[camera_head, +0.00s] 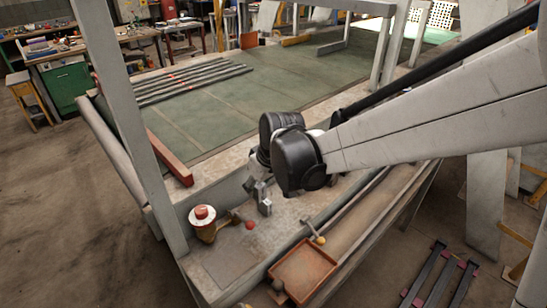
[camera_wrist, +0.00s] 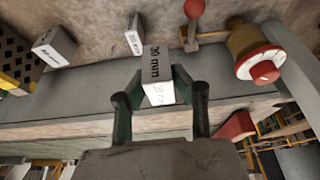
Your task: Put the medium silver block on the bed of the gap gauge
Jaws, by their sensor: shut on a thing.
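My gripper (camera_wrist: 159,90) is shut on a silver block (camera_wrist: 157,68) marked "30 mm", held between its two fingers in the wrist view. Two other silver blocks stand apart from it on the worn ledge: one (camera_wrist: 133,36) just beyond and to the left, one (camera_wrist: 52,47) farther left. Their marks are too small to read surely, so I cannot tell by size which is the medium one. In the head view my gripper (camera_head: 259,192) is over the ledge, and the held block is hard to make out. I cannot surely identify the gap gauge or its bed.
A brass cylinder with a red knob (camera_head: 203,222) stands on the ledge near a red ball lever (camera_head: 249,225). An orange tray (camera_head: 302,270) lies at the front. The green bed (camera_head: 275,97) behind is largely clear.

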